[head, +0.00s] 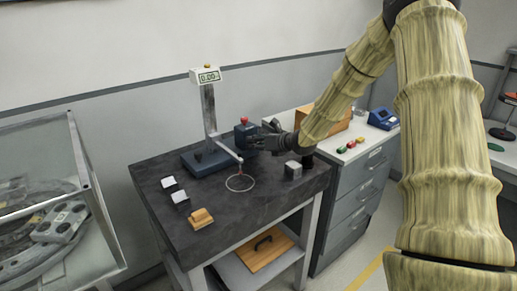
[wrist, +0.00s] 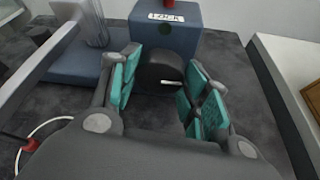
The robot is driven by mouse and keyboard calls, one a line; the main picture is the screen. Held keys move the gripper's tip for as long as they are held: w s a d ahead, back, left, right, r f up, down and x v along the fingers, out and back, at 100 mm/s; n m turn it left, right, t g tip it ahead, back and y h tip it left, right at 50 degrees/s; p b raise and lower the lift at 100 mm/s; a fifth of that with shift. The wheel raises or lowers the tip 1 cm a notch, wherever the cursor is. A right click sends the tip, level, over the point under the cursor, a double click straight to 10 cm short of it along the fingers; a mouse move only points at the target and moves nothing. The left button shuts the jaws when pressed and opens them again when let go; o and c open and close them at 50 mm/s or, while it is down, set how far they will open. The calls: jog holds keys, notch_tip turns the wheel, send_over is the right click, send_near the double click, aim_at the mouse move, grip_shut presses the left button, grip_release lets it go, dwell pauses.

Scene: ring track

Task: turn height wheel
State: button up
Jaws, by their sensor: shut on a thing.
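The height wheel (wrist: 158,72) is a dark round knob on the front of a blue box (wrist: 166,30) with a white label that seems to read LOCK. My gripper (wrist: 163,80) has its teal-padded fingers on either side of the wheel, shut on it. A pale mark shows on the wheel. In the head view my gripper (head: 268,138) reaches in from the right to the blue box (head: 243,135), which has a red knob (head: 244,120) on top; the wheel is hidden there. The gauge display (head: 208,76) appears to read 0.00 on a grey column (head: 209,110).
The dark table (head: 235,205) holds a white ring (head: 240,183) below the gauge arm, a grey block (head: 293,170), small white-topped blocks and a wooden block (head: 201,218). A drawer cabinet (head: 355,195) stands close on the right. A glass case (head: 60,200) stands left.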

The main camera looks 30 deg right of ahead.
jog(key=shift+a+f+n+h+b, duration=0.15)
jog(key=shift+n+h+b, duration=0.7)
jog(key=shift+b, duration=2.9)
jog(key=shift+a+f+n+h+b, duration=0.2)
jog(key=shift+n+h+b, duration=0.6)
jog(key=shift+b, duration=2.9)
jog(key=shift+d+n+y+b, duration=0.1)
jog(key=shift+n+y+b, duration=0.2)
jog(key=shift+b, duration=0.25)
jog(key=n+h+b, duration=0.1)
jog(key=b, duration=0.3)
jog(key=shift+r+n+t+b, duration=0.25)
jog(key=shift+t+b, duration=0.05)
jog(key=shift+b, duration=0.55)
jog(key=o, duration=1)
jog(key=shift+s+r, duration=0.1)
jog(key=shift+s, duration=0.1)
